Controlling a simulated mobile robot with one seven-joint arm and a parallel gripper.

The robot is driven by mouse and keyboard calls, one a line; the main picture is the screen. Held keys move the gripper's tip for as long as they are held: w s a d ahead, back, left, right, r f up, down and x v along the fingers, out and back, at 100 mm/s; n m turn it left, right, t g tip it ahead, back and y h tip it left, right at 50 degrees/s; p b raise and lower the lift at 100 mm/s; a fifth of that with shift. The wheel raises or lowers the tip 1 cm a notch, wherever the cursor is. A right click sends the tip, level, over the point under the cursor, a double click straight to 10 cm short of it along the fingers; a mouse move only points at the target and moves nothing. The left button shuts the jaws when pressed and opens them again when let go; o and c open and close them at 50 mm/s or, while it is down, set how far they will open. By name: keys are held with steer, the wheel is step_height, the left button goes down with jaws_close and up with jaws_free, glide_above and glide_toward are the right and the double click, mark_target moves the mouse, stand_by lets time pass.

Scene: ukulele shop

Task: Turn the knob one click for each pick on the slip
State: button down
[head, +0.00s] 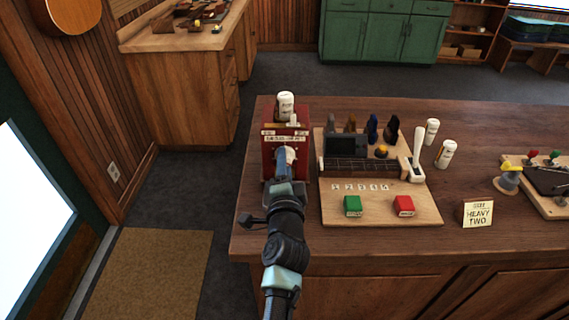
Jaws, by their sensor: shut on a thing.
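A dark red box (272,147) stands upright at the left end of the counter, with a white bottle (286,103) on top and pale labels across its upper front. My gripper (286,158) is at the front of this box, shut on a pale knob (292,155). My fingers and wrist hide most of the knob and the box's lower front, so any pointer or marks around it cannot be read. The slip (478,214) stands at the counter's front right; its large words read "HEAVY TWO", with a smaller line above.
Two white bottles and a yellow-grey cone (509,179) stand farther right.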

steer(key=shift+w+d+r, duration=0.1)
steer(key=shift+r, duration=0.3)
steer(key=shift+c, duration=2.2)
jaws_free()
steer(key=s+p, duration=1.1)
steer(key=s, duration=0.1)
steer(key=shift+s+d+p, duration=0.15)
steer(key=shift+s+p, duration=0.15)
steer(key=shift+p, duration=0.1)
